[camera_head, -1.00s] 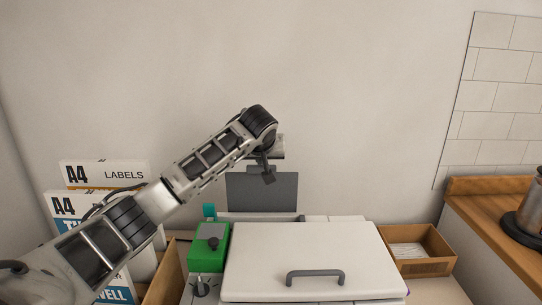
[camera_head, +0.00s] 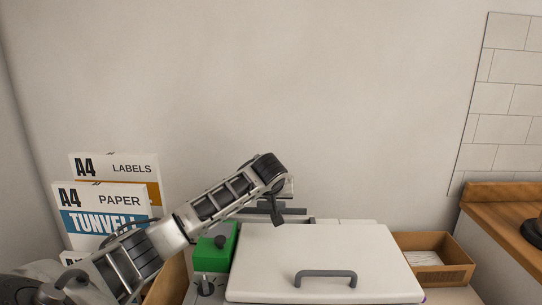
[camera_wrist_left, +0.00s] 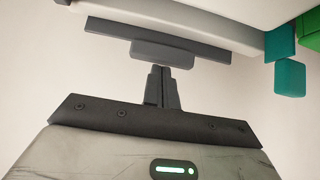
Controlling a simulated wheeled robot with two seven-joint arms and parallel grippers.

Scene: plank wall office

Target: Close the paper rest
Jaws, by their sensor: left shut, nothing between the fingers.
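The paper rest (camera_head: 292,211) is a dark grey panel behind the white machine's lid. In the head view it shows as a thin, nearly edge-on strip, partly hidden by my left arm. In the left wrist view the paper rest (camera_wrist_left: 200,49) is a long dark bar with a small block on its edge. My left gripper (camera_head: 278,221) is over the back of the machine, in front of the rest. In the wrist view its fingers (camera_wrist_left: 161,69) are shut and empty, tips close to the block; I cannot tell whether they touch. My right gripper is out of view.
The white lid (camera_head: 320,250) with a grey handle (camera_head: 325,274) is down. A green box (camera_head: 212,252) stands at its left, a cardboard tray (camera_head: 432,248) at its right. Paper boxes (camera_head: 105,200) stand at the far left. The wall behind is bare.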

